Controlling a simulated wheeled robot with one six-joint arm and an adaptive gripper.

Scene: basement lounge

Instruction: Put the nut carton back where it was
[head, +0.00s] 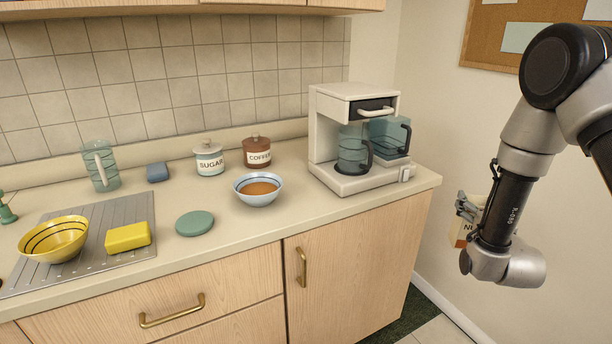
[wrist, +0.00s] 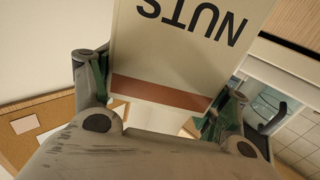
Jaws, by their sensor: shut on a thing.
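The nut carton (wrist: 178,55) fills the top middle of the wrist view. It is cream with a reddish-brown band and the word NUTS, which reads upside down there. My gripper (wrist: 165,95) is shut on the carton, with one finger on each side of it. In the head view the carton (head: 463,233) shows only in part, behind my wrist and gripper (head: 468,207), to the right of the counter's end. The carton is held in the air, clear of the counter. Most of it is hidden by my arm in the head view.
The counter (head: 290,217) holds a coffee maker (head: 340,184) near its right end, a bowl of brown liquid (head: 258,188), a green disc (head: 194,223), sugar (head: 208,158) and coffee (head: 256,151) jars, a yellow sponge (head: 128,237) and a yellow bowl (head: 54,240). The front right counter is bare.

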